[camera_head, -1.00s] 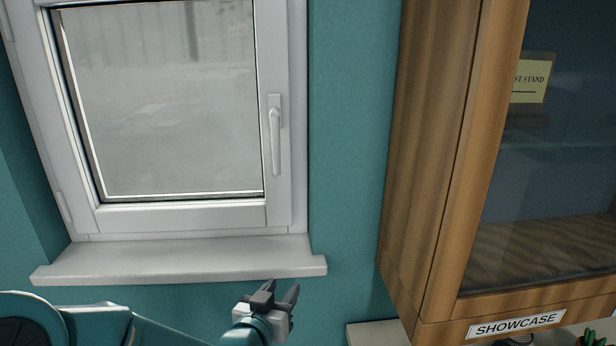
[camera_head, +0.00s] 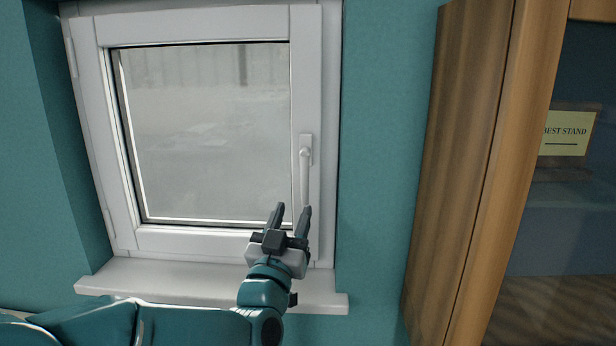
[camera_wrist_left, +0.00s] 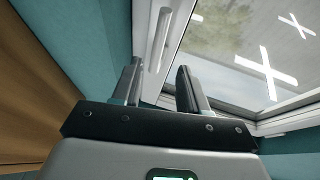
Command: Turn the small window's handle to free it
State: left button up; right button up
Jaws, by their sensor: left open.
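The small window (camera_head: 270,235) is white-framed and closed in the teal wall. Its white handle (camera_head: 304,170) hangs straight down on the right side of the frame. My left gripper (camera_head: 291,210) is open and empty, in front of the lower right of the window, with its fingertips just below and near the handle's lower end. In the left wrist view the handle (camera_wrist_left: 158,42) lies beyond the gap between the two dark fingers (camera_wrist_left: 160,85), and the jaws appear apart from it. My right gripper is in neither view.
A white sill (camera_head: 190,283) juts out below the window, behind my left arm. A wooden showcase cabinet (camera_head: 480,150) with a glass front and a yellow "BEST STAND" card (camera_head: 567,131) stands to the right. Bare teal wall lies between window and cabinet.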

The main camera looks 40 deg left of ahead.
aim_at(303, 188)
pick_arm(q)
jog(key=p+x, duration=0.2)
jog(key=x, duration=0.6)
jog(key=shift+w+p, duration=0.1)
jog(key=shift+p, duration=0.3)
jog(key=shift+w, duration=0.45)
jog(key=shift+s, duration=0.15)
grip_shut()
